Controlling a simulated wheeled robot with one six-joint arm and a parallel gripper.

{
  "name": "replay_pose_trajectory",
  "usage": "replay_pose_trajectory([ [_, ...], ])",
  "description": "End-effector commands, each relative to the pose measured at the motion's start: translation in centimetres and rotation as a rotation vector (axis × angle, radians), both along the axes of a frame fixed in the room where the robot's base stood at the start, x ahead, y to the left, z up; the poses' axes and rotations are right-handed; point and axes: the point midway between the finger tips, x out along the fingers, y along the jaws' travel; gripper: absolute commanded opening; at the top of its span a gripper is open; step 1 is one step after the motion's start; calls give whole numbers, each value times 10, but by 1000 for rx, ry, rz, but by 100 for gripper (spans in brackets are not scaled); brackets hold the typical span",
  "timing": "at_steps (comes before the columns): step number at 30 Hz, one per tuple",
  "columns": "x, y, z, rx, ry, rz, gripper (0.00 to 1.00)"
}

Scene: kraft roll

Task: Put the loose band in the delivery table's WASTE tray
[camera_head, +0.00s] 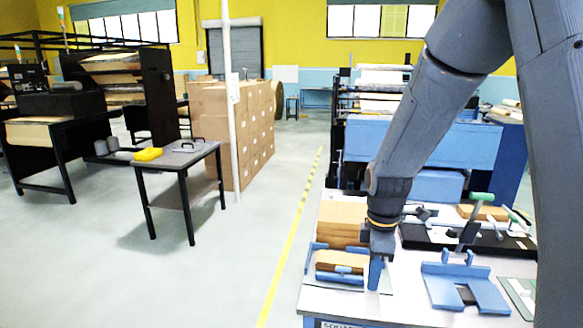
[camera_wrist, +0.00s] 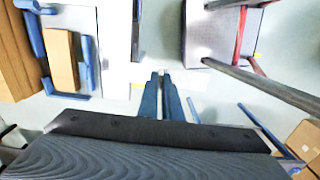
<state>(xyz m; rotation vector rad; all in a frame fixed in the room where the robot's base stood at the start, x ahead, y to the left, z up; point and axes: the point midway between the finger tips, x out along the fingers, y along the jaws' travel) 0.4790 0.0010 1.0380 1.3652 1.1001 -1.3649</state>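My gripper (camera_head: 376,274) hangs over the white-topped table (camera_head: 335,302) at the front right, beside a blue holder (camera_head: 340,278) with a brown kraft block. In the wrist view, its two blue fingers (camera_wrist: 160,80) point down, drawn close together with a narrow pale gap between them. I cannot make out anything held there. I cannot pick out the loose band in either view. I cannot identify a tray marked WASTE, and the only readable lettering, on the table's front edge, is cut off.
A kraft stack (camera_head: 342,220) stands behind the holder, with a blue slotted fixture (camera_head: 465,282) and a black press with a green handle (camera_head: 482,197) to the right. A small dark table (camera_head: 178,160) with a yellow item stands left. Open floor lies between.

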Motion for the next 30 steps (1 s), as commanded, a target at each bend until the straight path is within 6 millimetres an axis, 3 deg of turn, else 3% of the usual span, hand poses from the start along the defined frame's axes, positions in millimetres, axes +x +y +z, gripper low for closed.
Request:
replay_pose_trajectory([
  [5, 4, 0, -28, 0, 4, -209, 0],
  [12, 8, 0, -81, -2, 6, -629, 0],
  [24, 3, 0, -159, -2, 4, -1259, 0],
  [27, 3, 0, -175, 0, 1, -1369, 0],
  [30, 9, 0, -191, 0, 0, -1361, 0],
])
